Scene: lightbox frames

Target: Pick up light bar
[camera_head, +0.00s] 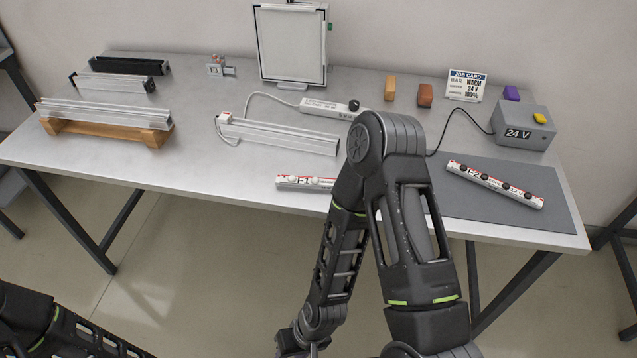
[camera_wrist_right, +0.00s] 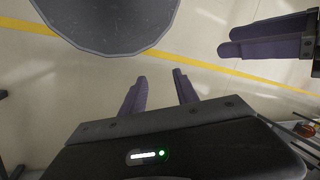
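Two white light bars lie on the table. One, with dark knobs and a red label (camera_head: 495,185), lies on the grey mat. The other, with pale knobs (camera_head: 300,182), lies at the table's front edge, its right end hidden behind my right arm. In the right wrist view my right gripper (camera_wrist_right: 160,84) has its two purple fingers apart with nothing between them. It points at the floor, away from both bars. Purple fingers that look like my left gripper's (camera_wrist_right: 228,40) show at the upper right of that view; their gap is unclear. The head view shows neither gripper's fingertips.
The metal table (camera_head: 215,178) holds a silver profile on a wooden stand (camera_head: 105,133), an open aluminium channel (camera_head: 285,137), a power strip (camera_head: 325,107), a framed panel (camera_head: 292,45), a 24 V box (camera_head: 522,130) and a job card (camera_head: 466,86). The mat (camera_head: 470,220) has bare room in front.

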